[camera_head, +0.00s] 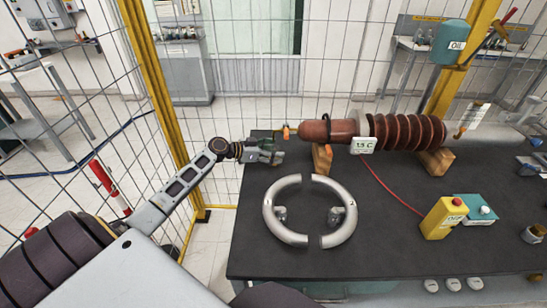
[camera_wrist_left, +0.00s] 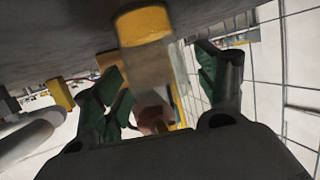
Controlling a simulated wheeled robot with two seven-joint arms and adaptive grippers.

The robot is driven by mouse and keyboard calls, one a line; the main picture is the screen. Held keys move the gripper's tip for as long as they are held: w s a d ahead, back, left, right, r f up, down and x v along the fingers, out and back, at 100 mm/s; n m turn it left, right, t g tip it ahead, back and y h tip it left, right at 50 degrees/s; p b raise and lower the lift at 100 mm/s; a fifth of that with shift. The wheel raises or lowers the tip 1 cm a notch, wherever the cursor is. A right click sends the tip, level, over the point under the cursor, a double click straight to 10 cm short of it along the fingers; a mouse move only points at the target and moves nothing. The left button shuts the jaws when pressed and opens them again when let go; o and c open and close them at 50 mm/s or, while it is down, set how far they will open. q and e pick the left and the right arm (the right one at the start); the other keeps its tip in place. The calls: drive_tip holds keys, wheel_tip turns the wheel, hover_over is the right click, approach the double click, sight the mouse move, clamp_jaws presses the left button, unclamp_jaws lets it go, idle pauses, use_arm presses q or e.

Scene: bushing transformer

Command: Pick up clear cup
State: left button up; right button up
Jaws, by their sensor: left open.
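My left gripper (camera_head: 270,153) reaches in from the left over the table's far left corner, near the tip of the red-brown bushing. In the left wrist view the gripper (camera_wrist_left: 158,68) is open, with its green-padded fingers apart. A clear cup (camera_wrist_left: 152,68) with a yellow end shows between and beyond the fingers, the yellow end toward the dark table. I cannot tell if either finger touches it. In the head view the cup is too small or hidden to make out. My right gripper is not in view.
The ribbed bushing (camera_head: 405,131) lies on wooden blocks (camera_head: 322,158) at the back of the dark table (camera_head: 390,250). Two grey half rings (camera_head: 268,211) lie in front of it. A yellow button box (camera_head: 443,218) stands at right. Wire fencing and a yellow post (camera_head: 160,100) border the left.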

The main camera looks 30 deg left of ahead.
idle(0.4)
use_arm(q)
drive_tip(key=c, duration=1.1)
drive_tip(key=shift+r, duration=0.1)
